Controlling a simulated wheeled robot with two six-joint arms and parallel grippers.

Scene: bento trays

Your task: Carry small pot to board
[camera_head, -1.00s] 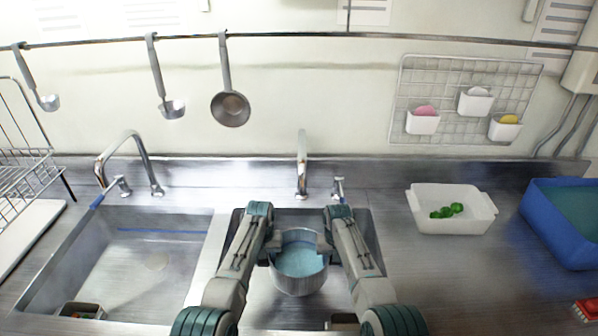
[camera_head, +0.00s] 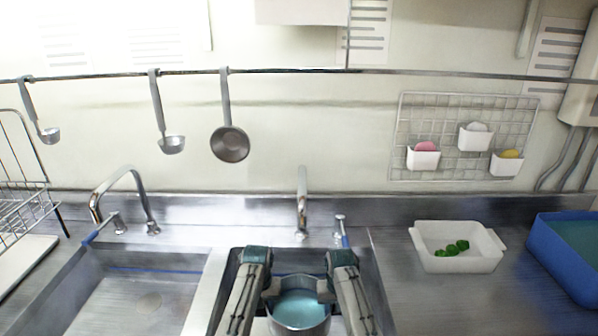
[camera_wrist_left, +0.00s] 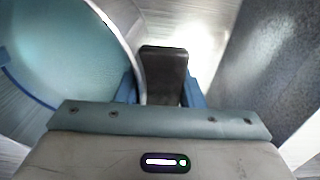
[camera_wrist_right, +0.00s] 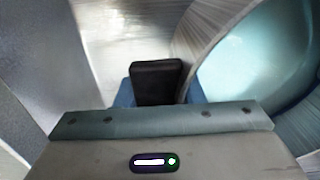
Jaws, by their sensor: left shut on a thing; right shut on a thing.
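The small pot (camera_head: 300,319) is a round metal pot with a pale blue inside; I cannot tell if that is liquid. It is upright over the right sink basin, and the bottom of the picture cuts off its lower part. My left gripper (camera_head: 270,288) is shut on its left handle, dark in the left wrist view (camera_wrist_left: 164,72). My right gripper (camera_head: 326,288) is shut on its right handle, also dark in the right wrist view (camera_wrist_right: 156,80). A pale flat slab, perhaps the board (camera_head: 22,262), lies at the far left. Whether the pot touches the basin floor is hidden.
Taps (camera_head: 301,205) rise behind the basins. The left basin (camera_head: 140,300) is beside the pot. On the right counter stand a white tray (camera_head: 462,265) with green pieces and a blue bin (camera_head: 570,290). A wire rack (camera_head: 30,215) is at the far left.

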